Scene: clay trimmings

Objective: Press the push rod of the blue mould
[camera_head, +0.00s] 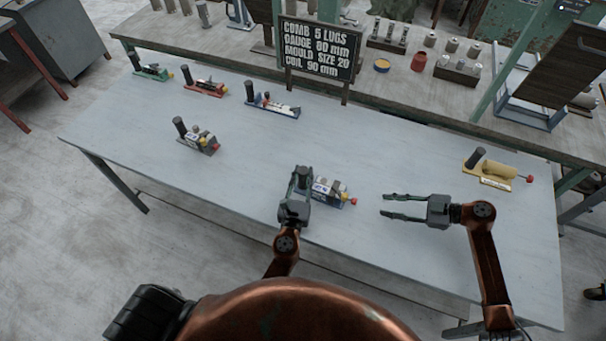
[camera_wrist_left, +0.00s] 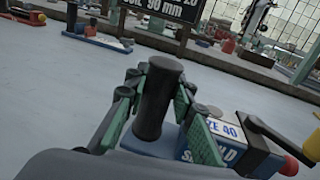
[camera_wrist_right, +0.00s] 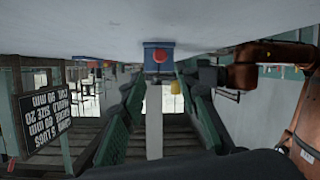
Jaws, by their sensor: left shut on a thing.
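A blue mould (camera_head: 329,190) with a white label stands near the front middle of the table. In the left wrist view its label (camera_wrist_left: 212,135) partly reads "40". A push rod with a red knob (camera_head: 354,201) sticks out of its right end; the knob also shows in the left wrist view (camera_wrist_left: 289,166). My left gripper (camera_head: 302,175) is shut on the mould's upright black handle (camera_wrist_left: 158,100). My right gripper (camera_head: 383,204) is open and empty, right of the red knob and apart from it, fingers pointing at it. In the right wrist view the knob (camera_wrist_right: 160,54) appears upside down between the fingers.
Other moulds stand on the table (camera_head: 240,160): green (camera_head: 153,73), red (camera_head: 206,88), another blue-based one (camera_head: 272,106), grey (camera_head: 199,141), yellow (camera_head: 493,176). A sign (camera_head: 318,48) stands at the back edge, reading "MOULD SIZE 20". The table is clear around my right gripper.

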